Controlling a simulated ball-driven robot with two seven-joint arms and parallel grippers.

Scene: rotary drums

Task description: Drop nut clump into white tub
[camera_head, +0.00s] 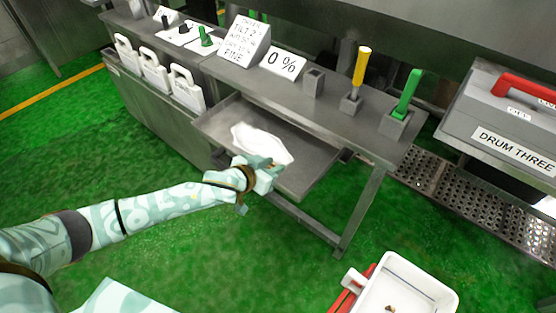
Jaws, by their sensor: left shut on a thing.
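My left gripper (262,172) is at the front edge of a pulled-out metal tray, shut on what looks like a white, flat, scoop-like piece (262,143). The fingers partly hide the grip, and the piece reaches back from them over the tray. A white tub (447,292) with a side handle is at the bottom right, cut off by the picture's lower edge. A small brown lump (390,308) lies inside it; I cannot tell if it is the nut clump. My right gripper is not in view.
The metal tray (310,180) juts out below a steel bench with a yellow-handled lever (361,68) and a green-handled lever (408,92). White handled containers (155,72) hang at the left. A grey drum housing (500,110) stands at the right.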

